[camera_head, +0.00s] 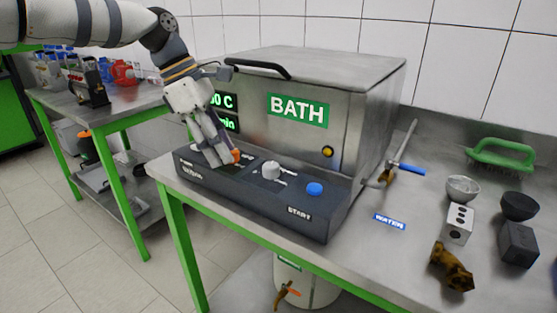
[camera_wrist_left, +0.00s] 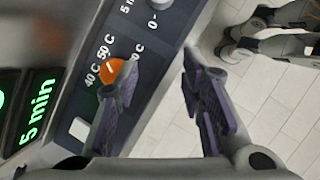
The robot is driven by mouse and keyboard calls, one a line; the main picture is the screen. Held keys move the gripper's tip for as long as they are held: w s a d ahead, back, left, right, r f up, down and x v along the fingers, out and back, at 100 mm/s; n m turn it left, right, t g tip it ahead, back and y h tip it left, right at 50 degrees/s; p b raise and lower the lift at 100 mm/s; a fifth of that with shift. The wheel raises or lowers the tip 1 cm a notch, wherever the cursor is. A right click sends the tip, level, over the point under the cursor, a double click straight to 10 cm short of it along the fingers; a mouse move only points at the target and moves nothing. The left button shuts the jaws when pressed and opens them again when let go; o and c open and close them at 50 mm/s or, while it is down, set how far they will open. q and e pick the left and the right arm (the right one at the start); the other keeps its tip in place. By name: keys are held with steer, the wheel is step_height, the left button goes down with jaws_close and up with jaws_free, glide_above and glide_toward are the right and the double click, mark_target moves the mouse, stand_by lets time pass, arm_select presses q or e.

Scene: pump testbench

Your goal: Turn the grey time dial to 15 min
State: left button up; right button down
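The grey time dial (camera_head: 270,169) stands on the sloped dark control panel (camera_head: 247,190) of the bath, right of the orange dial (camera_head: 237,156). In the left wrist view only part of the grey dial (camera_wrist_left: 160,4) shows at the top edge. My left gripper (camera_head: 226,158) is over the left part of the panel, at the orange dial and left of the grey dial. In the left wrist view my left gripper (camera_wrist_left: 158,98) is open, and one finger overlaps the orange dial (camera_wrist_left: 112,71). The display (camera_wrist_left: 36,112) reads 5 min.
A blue START button (camera_head: 314,188) is right of the grey dial. The steel bath box (camera_head: 365,105) rises behind the panel. The panel's front is near the table edge.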

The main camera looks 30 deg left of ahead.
mark_target(272, 165)
arm_select(q)
steer(key=w+d, duration=0.1)
steer(key=d, duration=0.1)
steer(key=w+d, duration=0.1)
steer(key=d, duration=0.1)
steer(key=w+d, duration=0.1)
steer(key=d, duration=0.1)
steer(key=shift+d+f, duration=0.15)
steer(key=shift+d, duration=0.15)
steer(key=shift+w+d+f+b, duration=0.15)
steer(key=shift+w+d+f, duration=0.1)
steer(key=shift+d+f, duration=0.2)
steer(key=shift+w+d+f+b, duration=0.2)
steer(key=shift+d+f, duration=0.1)
steer(key=shift+f, duration=0.2)
steer(key=shift+d+f, duration=0.1)
steer(key=shift+f, duration=0.2)
jaws_close()
